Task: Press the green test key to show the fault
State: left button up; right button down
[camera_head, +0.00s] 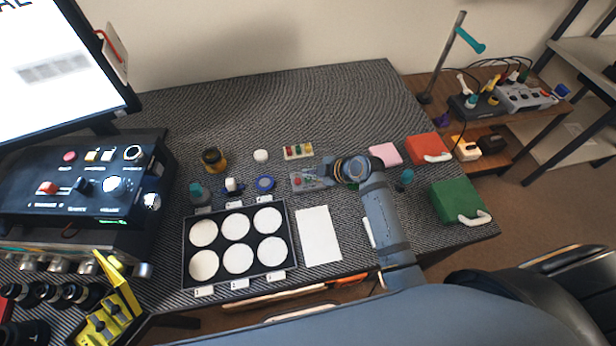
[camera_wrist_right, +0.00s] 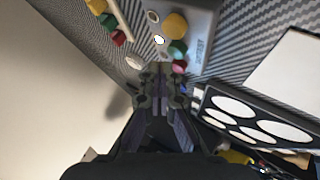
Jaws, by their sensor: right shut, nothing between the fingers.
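A small grey box (camera_head: 301,183) with coloured buttons lies on the dark mat behind the white sheet. In the head view its red button (camera_head: 297,181) shows at the left end, and my gripper hides part of the box. In the right wrist view the box (camera_wrist_right: 200,22) carries a yellow button (camera_wrist_right: 175,25), a green key (camera_wrist_right: 177,48) and a pinkish-red button (camera_wrist_right: 180,67). My right gripper (camera_head: 322,174) is shut and empty over the box. In the wrist view its fingertips (camera_wrist_right: 160,70) are close beside the green key; contact cannot be told. My left gripper is not in view.
A black tray (camera_head: 187,245) with several white discs and a white sheet (camera_head: 318,236) lie in front. A strip of coloured pieces (camera_head: 298,152) is behind the box. Small jars stand left; pink, red and green blocks (camera_head: 457,200) lie right.

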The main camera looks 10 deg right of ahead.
aim_at(310, 180)
jog(key=shift+r, duration=0.1)
notch_tip(310, 180, up, 5)
jog(key=p, duration=0.5)
dwell(0.7)
